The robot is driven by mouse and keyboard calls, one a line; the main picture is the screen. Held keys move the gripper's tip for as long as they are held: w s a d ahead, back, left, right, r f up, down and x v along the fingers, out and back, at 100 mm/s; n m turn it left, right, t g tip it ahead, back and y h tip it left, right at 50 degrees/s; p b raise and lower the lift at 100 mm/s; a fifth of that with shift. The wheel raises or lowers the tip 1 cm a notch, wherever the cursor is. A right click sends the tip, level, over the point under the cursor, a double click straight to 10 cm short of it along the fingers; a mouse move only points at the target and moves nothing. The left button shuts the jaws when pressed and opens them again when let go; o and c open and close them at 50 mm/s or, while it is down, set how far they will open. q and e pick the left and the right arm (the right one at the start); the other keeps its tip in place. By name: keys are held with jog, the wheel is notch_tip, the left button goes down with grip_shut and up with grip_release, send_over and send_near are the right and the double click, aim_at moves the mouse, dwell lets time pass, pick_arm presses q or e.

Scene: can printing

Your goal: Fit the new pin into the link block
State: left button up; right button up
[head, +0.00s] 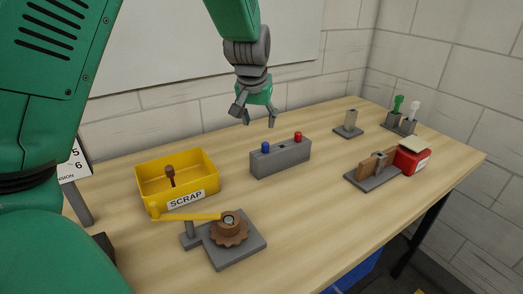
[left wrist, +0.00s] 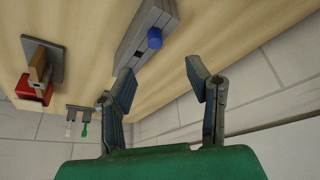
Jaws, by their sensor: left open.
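A long grey block (head: 281,158) stands mid-table with a blue peg (head: 265,147) and a red peg (head: 298,136) in its top and a dark opening between them. I cannot tell for sure whether it is the link block. My left gripper (head: 256,117) is open and empty above and behind the grey block. In the left wrist view, its fingers (left wrist: 162,78) are apart, with the blue peg (left wrist: 155,38) beyond them. My right gripper is out of view.
A yellow scrap bin (head: 205,180) holding a brown knobbed piece (head: 170,176) stands left. In front is a brown gear (head: 229,232) with a yellow lever (head: 185,216). A red box (head: 411,160) and wooden piece (head: 374,166) sit right; a grey post (head: 350,120) stands behind.

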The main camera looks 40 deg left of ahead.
aim_at(264, 143)
pick_arm(q)
jog(key=x, duration=0.8)
jog(key=shift+w+f, duration=0.15)
jog(key=shift+w, duration=0.05)
jog(key=x, duration=0.3)
jog(key=shift+w+a+f, duration=0.25)
jog(key=shift+w+f, duration=0.05)
jog(key=shift+d, duration=0.4)
jog(key=shift+d+r, duration=0.35)
jog(key=shift+d, duration=0.45)
jog(key=c, duration=0.4)
grip_shut()
jog(key=shift+s+a+f, duration=0.1)
jog(key=shift+a+f, duration=0.1)
jog(key=shift+a, duration=0.65)
jog(key=shift+d, duration=0.1)
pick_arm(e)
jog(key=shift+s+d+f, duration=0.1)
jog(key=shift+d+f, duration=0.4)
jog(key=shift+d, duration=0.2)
